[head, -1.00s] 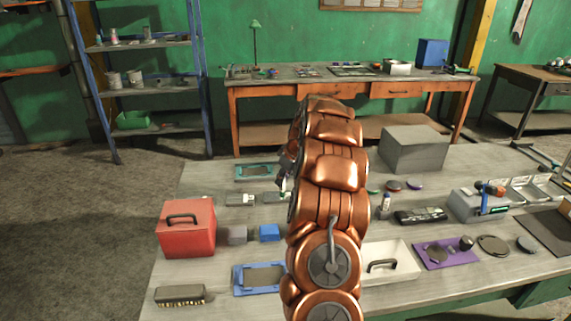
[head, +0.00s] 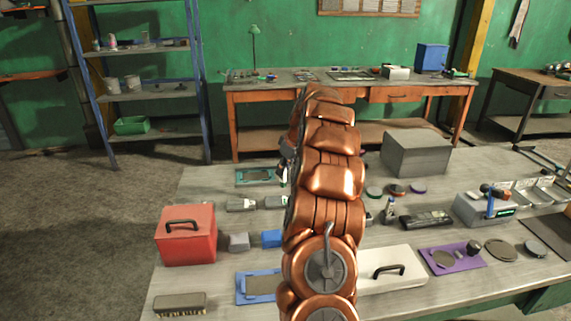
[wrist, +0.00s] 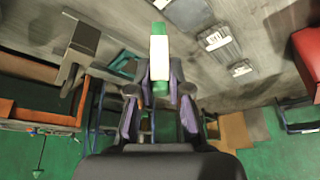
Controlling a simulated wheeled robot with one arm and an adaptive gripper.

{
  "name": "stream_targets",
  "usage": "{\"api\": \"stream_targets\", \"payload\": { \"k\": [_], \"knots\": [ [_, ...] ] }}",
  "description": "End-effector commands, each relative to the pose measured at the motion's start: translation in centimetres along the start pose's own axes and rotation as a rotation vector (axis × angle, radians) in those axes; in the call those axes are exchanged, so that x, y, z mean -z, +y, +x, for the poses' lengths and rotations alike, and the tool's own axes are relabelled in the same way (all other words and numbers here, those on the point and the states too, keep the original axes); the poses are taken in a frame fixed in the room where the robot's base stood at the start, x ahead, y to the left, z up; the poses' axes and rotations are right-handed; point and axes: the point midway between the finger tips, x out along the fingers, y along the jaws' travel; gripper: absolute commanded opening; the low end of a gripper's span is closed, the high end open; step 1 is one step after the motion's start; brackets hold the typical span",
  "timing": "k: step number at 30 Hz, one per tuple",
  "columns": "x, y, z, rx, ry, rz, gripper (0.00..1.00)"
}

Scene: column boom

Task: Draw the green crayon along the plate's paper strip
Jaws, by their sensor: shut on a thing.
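My gripper (wrist: 160,90) is shut on the green crayon (wrist: 159,56), which has a pale wrapper and green ends and sticks out past the fingertips in the wrist view. In the head view my arm hides most of the gripper; only a small part shows at the arm's left edge, above the bench. A teal-framed plate (head: 243,178) lies on the bench just left of there. I cannot make out a paper strip on it, nor tell whether the crayon touches anything.
Two grey blocks with pale labels (head: 241,205) lie near the plate. A red toolbox (head: 187,240), a blue block (head: 271,238) and a blue-framed plate (head: 243,288) are nearer. A large grey box (head: 416,155) stands right of my arm.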

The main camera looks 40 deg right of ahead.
Motion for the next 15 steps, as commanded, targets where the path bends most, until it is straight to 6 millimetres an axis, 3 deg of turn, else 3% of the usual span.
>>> {"api": "stream_targets", "payload": {
  "k": [15],
  "knots": [
    [1.9, -0.3, -3.7, 0.002, 0.000, -0.006, 0.00]
  ]
}}
